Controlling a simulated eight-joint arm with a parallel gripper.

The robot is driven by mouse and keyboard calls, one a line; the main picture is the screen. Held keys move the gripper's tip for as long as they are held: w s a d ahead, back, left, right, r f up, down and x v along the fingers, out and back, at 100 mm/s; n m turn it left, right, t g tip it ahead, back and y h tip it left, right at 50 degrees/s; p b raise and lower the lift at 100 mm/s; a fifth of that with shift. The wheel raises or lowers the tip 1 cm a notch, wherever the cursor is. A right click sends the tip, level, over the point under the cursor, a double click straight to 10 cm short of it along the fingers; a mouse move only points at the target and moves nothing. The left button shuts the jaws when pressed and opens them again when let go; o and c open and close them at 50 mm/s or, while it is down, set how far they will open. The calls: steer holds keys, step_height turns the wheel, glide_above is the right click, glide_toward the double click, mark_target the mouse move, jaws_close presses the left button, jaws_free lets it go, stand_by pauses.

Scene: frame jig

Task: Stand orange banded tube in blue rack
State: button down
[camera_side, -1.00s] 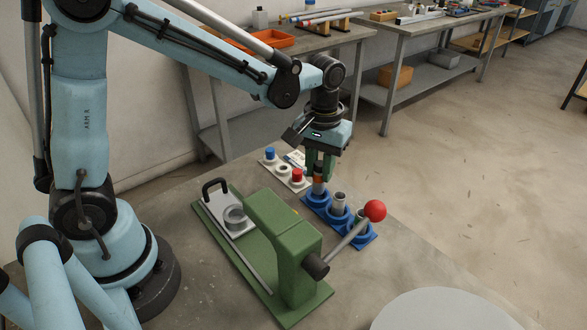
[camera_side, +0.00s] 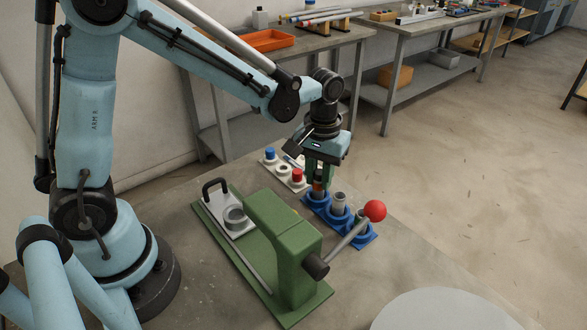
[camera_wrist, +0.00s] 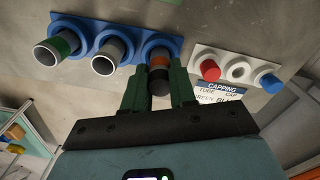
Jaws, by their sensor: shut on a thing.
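The blue rack (camera_side: 346,222) stands on the bench with several cup-like sockets in a row; it also shows in the wrist view (camera_wrist: 137,29). My gripper (camera_side: 318,180) is shut on the orange banded tube (camera_side: 317,188), above the rack's far-left socket. In the wrist view my gripper (camera_wrist: 158,90) has its green fingers on both sides of the tube (camera_wrist: 158,62), whose orange band and dark end show. The tube's lower end is within the socket ring; its depth there is hidden. Two other tubes stand in the rack, a plain grey one (camera_wrist: 107,55) and a green banded one (camera_wrist: 57,47).
A white cap holder (camera_side: 283,168) with red and blue caps sits beyond the rack, next to a capping card (camera_wrist: 222,92). A green press (camera_side: 285,240) with a red-knobbed lever (camera_side: 374,210) stands close in front of the rack. A grey disc (camera_side: 445,310) is at front right.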

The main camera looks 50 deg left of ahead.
steer(key=shift+f, duration=0.15)
steer(key=c, duration=0.7)
jaws_free()
steer(key=shift+r, duration=0.2)
steer(key=shift+r, duration=0.6)
steer(key=shift+r, duration=3.5)
